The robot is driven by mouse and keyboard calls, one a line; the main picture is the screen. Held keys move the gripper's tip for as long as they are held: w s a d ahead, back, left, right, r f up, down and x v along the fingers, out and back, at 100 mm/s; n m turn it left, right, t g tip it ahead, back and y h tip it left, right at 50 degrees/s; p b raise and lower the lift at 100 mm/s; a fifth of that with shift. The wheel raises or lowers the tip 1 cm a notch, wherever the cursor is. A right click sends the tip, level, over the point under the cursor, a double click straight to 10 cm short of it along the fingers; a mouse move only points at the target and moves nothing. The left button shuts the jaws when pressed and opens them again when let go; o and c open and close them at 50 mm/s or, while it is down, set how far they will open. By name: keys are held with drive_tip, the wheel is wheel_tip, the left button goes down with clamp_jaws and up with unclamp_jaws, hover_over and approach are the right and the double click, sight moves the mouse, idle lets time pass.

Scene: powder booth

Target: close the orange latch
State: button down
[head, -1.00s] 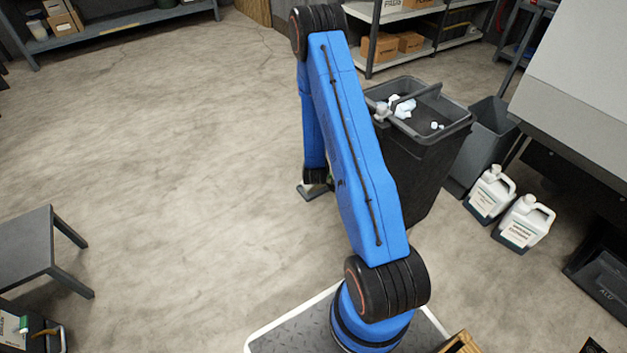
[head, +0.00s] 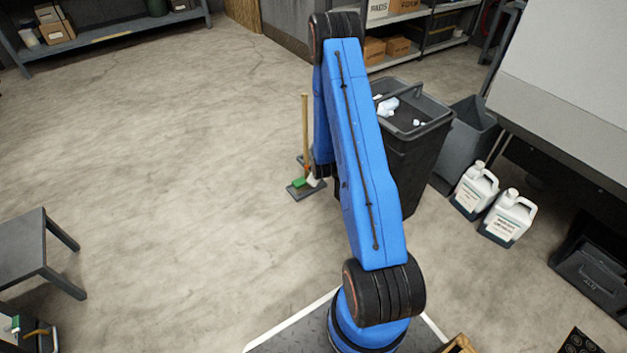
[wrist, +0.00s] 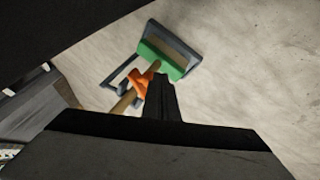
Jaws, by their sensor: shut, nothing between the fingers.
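The orange latch (wrist: 143,84) shows in the wrist view, on or against a wooden handle (wrist: 124,103) beside a green block (wrist: 163,60) in a grey frame (wrist: 185,70).
White jugs (head: 509,217) stand farther right. A grey table (head: 25,245) is at the left. The floor between is clear.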

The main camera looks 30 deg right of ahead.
drive_tip(key=w+d, duration=0.2)
drive_tip(key=d, duration=0.4)
drive_tip(key=shift+w+d, duration=0.25)
drive_tip(key=shift+d, duration=0.05)
idle(0.4)
drive_tip(key=shift+w, duration=0.25)
drive_tip(key=v, duration=1.7)
idle(0.5)
drive_tip(key=shift+s+r, duration=0.1)
drive_tip(key=shift+r, duration=0.15)
